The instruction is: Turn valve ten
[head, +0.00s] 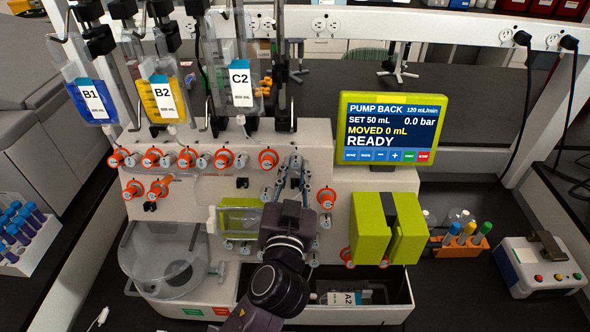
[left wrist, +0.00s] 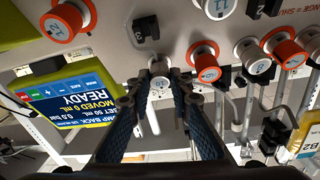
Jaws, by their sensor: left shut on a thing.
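Valve ten (left wrist: 160,82) is a pale grey round knob on the white panel of the cell processor; the marking on its face looks like 10. My left gripper (left wrist: 161,76) is shut on this knob, one blue-padded finger on each side. In the head view, my left gripper (head: 294,168) reaches up to the panel below and right of an orange-ringed knob (head: 268,158), and it hides most of the valve. My right gripper is not in view.
Several orange-ringed knobs (head: 222,158) line the panel, with another (head: 326,197) close right of my gripper. Bags B1 (head: 92,100), B2 (head: 163,98) and C2 (head: 240,86) hang above. The screen (head: 390,130) reads READY. Green pump blocks (head: 406,228) stand at right.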

